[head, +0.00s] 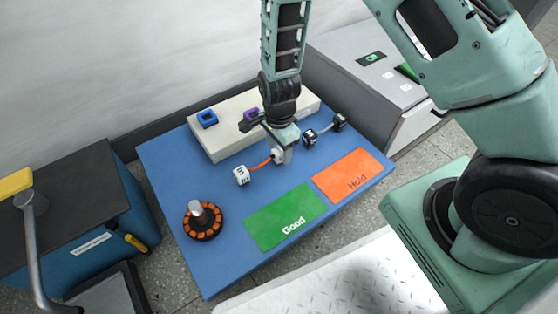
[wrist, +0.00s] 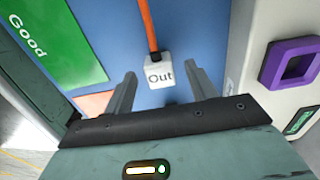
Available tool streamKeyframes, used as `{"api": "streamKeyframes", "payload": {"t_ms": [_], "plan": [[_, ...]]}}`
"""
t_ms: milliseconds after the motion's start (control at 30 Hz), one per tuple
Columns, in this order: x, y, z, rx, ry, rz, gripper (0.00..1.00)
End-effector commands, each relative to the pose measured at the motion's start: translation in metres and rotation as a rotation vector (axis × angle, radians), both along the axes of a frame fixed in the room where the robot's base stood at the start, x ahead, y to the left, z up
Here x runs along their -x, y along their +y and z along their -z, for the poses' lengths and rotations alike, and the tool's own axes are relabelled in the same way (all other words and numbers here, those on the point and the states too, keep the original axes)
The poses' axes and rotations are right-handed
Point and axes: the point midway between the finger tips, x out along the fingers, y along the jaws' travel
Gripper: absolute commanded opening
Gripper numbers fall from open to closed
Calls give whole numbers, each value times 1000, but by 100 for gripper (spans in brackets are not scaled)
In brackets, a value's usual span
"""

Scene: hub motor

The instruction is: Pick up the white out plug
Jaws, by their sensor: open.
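The white out plug (wrist: 159,74), marked "Out", lies on the blue table at the end of an orange cable (wrist: 147,25). In the wrist view it sits between the tips of my open gripper (wrist: 160,82), with gaps on both sides. I cannot tell the height of the fingertips above the table. In the head view my gripper (head: 284,153) is over the right end of the orange cable (head: 262,163) and largely hides the out plug. The cable's other end carries a white plug marked "In" (head: 242,176).
A white block with a blue socket (head: 207,119) and a purple socket (head: 251,114) stands behind my gripper. Black plugs (head: 310,138) lie to the right. Green "Good" (head: 286,217) and orange "Hold" (head: 341,175) areas are in front. An orange-black motor (head: 203,221) stands at left.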

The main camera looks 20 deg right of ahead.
Motion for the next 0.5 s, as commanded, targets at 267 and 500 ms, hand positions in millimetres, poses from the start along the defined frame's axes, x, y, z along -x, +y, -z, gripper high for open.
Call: {"api": "streamKeyframes", "payload": {"t_ms": [267, 500], "plan": [[0, 0, 21, 0, -1, 1, 56], [0, 0, 20, 0, 0, 1, 26]]}}
